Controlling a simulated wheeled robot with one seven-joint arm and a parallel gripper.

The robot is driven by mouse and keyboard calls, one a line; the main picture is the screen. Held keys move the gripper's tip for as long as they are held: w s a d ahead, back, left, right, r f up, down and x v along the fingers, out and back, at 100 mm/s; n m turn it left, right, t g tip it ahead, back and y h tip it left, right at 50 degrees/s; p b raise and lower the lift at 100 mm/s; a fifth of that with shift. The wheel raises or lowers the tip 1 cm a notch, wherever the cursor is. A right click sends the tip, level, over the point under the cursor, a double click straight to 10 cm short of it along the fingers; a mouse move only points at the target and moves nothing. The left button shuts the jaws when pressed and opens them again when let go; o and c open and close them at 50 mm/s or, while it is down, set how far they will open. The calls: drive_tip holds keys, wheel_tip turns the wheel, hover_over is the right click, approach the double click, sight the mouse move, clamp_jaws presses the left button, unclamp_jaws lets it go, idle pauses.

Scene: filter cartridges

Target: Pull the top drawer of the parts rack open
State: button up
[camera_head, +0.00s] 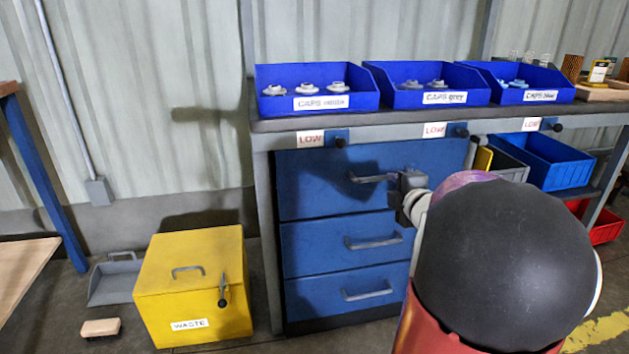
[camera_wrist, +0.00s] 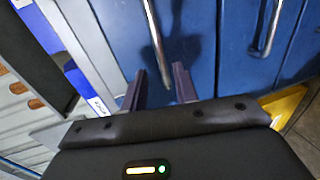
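The parts rack has a stack of three blue drawers under a grey worktop. The top drawer (camera_head: 308,180) looks shut, its front in line with those below. Its grey bar handle (camera_head: 366,179) also shows in the wrist view (camera_wrist: 154,38). My gripper (camera_head: 396,182) is at the right end of this handle. In the wrist view my gripper (camera_wrist: 159,72) has two dark fingers spread apart, with the handle's near end lying between them in the picture. I cannot tell whether they touch it. My arm hides the right part of the drawers.
Below are the middle drawer handle (camera_head: 372,242) and bottom drawer handle (camera_head: 367,290). Blue cap bins (camera_head: 318,104) stand on the worktop (camera_head: 385,121), with LOW tags and dark knobs along its edge. A yellow waste box (camera_head: 190,285) stands on the floor at left.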

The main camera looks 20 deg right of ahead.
sight(382, 179)
drive_tip(key=shift+w+f, duration=0.25)
drive_tip(key=shift+w, duration=0.4)
drive_tip(key=x, duration=0.6)
drive_tip(key=shift+w+d+b, duration=0.2)
drive_tip(key=shift+w+b, duration=0.1)
clamp_jaws()
